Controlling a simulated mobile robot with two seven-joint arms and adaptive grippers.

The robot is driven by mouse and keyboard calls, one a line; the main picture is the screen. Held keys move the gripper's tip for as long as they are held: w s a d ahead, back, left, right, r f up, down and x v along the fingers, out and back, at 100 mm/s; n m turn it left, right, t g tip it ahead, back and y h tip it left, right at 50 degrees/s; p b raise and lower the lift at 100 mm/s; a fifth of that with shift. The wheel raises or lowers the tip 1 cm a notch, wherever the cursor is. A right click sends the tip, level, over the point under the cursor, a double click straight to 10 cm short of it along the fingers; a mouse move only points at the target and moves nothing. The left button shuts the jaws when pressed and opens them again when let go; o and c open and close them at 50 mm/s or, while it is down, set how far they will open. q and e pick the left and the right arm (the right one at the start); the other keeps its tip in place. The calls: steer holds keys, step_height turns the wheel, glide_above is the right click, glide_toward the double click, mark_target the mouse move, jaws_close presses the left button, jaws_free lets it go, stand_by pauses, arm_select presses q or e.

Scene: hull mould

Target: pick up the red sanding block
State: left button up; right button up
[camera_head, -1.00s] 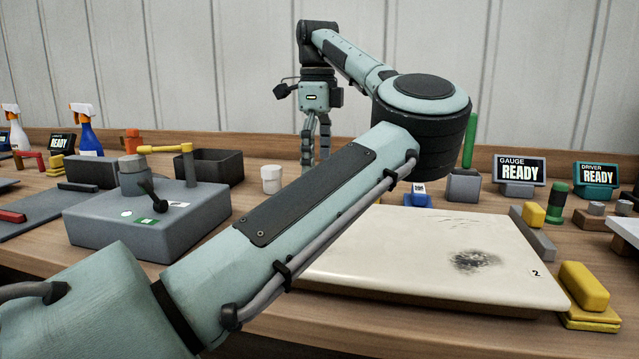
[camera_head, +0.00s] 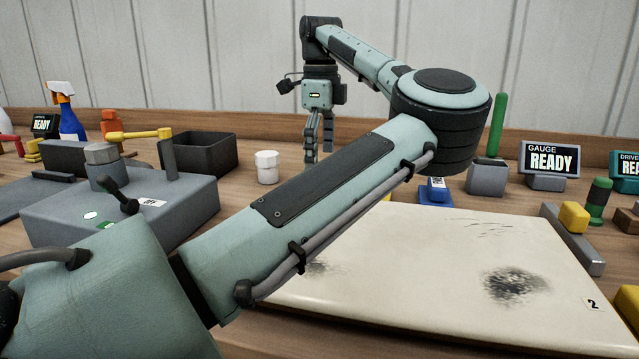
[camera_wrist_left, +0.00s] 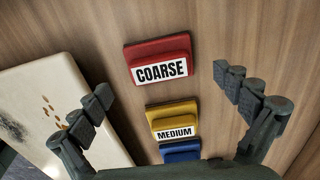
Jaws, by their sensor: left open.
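The red sanding block (camera_wrist_left: 158,62), labelled COARSE, lies on the wooden bench in the left wrist view. My left gripper (camera_wrist_left: 163,84) is open, its fingers spread to either side in that view, and nothing is between them. The block appears ahead of the fingertips, apart from them. In the head view the left gripper (camera_head: 320,150) points down over the back of the bench. I cannot make out the red block there. My right gripper is not in view.
A yellow block (camera_wrist_left: 172,118) labelled MEDIUM and a blue block (camera_wrist_left: 181,150) sit in line with the red one. A pale panel (camera_head: 440,270) with dark smudges lies at front right. A white cup (camera_head: 267,167) and dark open bin (camera_head: 205,153) stand left of the gripper.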

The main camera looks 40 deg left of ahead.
arm_select(q)
step_height(320, 180, down, 3)
steer(key=shift+f, duration=0.15)
steer(key=shift+s, duration=0.1)
steer(key=c, duration=1.5)
